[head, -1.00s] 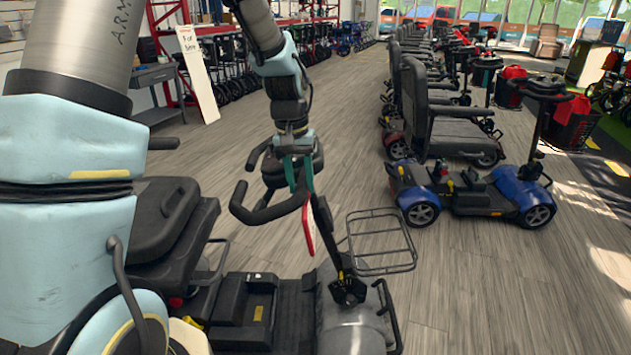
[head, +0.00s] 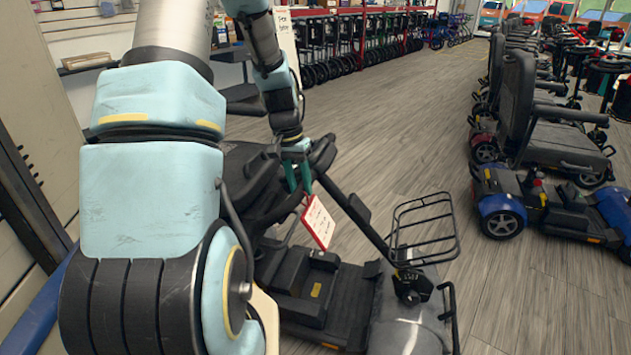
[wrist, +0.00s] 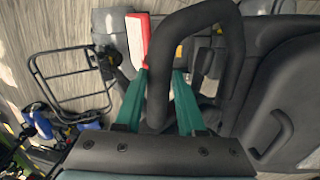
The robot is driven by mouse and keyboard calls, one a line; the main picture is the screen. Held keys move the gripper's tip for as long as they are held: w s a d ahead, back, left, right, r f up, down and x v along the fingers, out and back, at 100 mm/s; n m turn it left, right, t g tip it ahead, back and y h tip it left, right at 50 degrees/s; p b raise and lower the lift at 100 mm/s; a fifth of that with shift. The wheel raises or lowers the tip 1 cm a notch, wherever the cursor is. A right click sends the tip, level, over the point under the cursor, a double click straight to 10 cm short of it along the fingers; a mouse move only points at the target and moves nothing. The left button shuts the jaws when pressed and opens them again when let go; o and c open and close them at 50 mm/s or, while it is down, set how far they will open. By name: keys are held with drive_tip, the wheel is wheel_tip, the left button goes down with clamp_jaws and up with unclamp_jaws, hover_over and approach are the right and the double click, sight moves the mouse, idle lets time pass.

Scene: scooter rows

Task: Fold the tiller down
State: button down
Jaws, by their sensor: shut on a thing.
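The black tiller (head: 353,212) of the nearest grey scooter leans from its pivot at the front of the deck back over the deck toward the seat. Its looped handlebar (head: 322,155) is beside the seat. My gripper (head: 299,180) has teal fingers and is at the handlebar. In the wrist view, the dark bar of the handlebar (wrist: 157,95) passes between the fingers of my gripper (wrist: 158,100), which is shut on it. A white card with a red edge (head: 318,222) hangs from the tiller. The contact itself is partly hidden in the head view.
A wire basket (head: 425,225) stands at the scooter's front. The scooter's black seat (head: 245,175) is partly hidden behind my arm. A blue scooter (head: 500,210) and a row of others stand at the right. Bare wood floor (head: 400,130) lies between.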

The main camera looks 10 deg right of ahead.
drive_tip(key=shift+w+a+f, duration=0.1)
drive_tip(key=shift+a+f, duration=0.15)
drive_tip(key=c, duration=0.5)
unclamp_jaws()
drive_tip(key=r, duration=0.3)
drive_tip(key=a+r, duration=0.1)
drive_tip(key=r, duration=0.6)
drive_tip(key=shift+w+a+r, duration=0.3)
drive_tip(key=shift+a+r, duration=0.05)
